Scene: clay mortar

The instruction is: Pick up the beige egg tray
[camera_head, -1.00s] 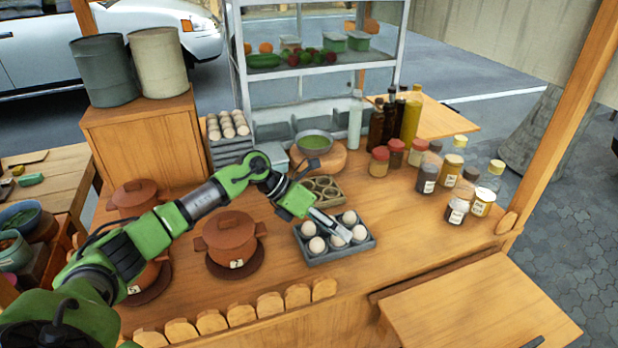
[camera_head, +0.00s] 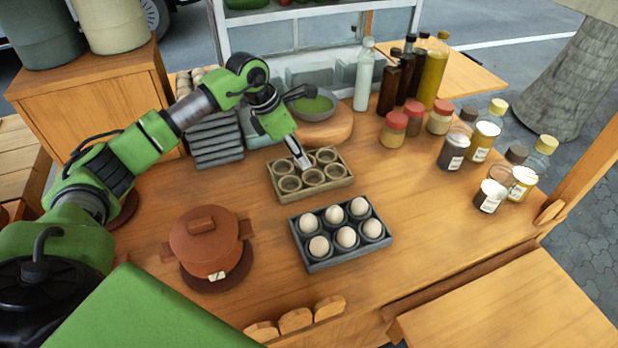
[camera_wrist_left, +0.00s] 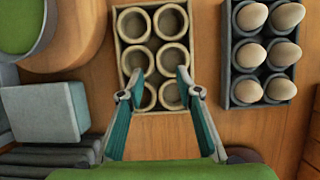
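The beige egg tray (camera_head: 340,183) lies on the wooden counter with empty round cups. In the left wrist view the beige egg tray (camera_wrist_left: 153,43) is at top centre, its near end between my fingertips. My left gripper (camera_head: 303,163) points down over the tray in the head view. In the left wrist view my left gripper (camera_wrist_left: 160,82) has its two fingers apart, at either side of the tray's near cups. I cannot tell whether the fingers touch the tray. My right gripper is not in view.
A grey egg tray (camera_head: 314,262) holding several white eggs sits close beside the beige tray. A bowl of green food (camera_head: 314,106) on a round board stands behind. A lidded clay pot (camera_head: 206,240) is at left; jars (camera_head: 454,150) and bottles stand at right.

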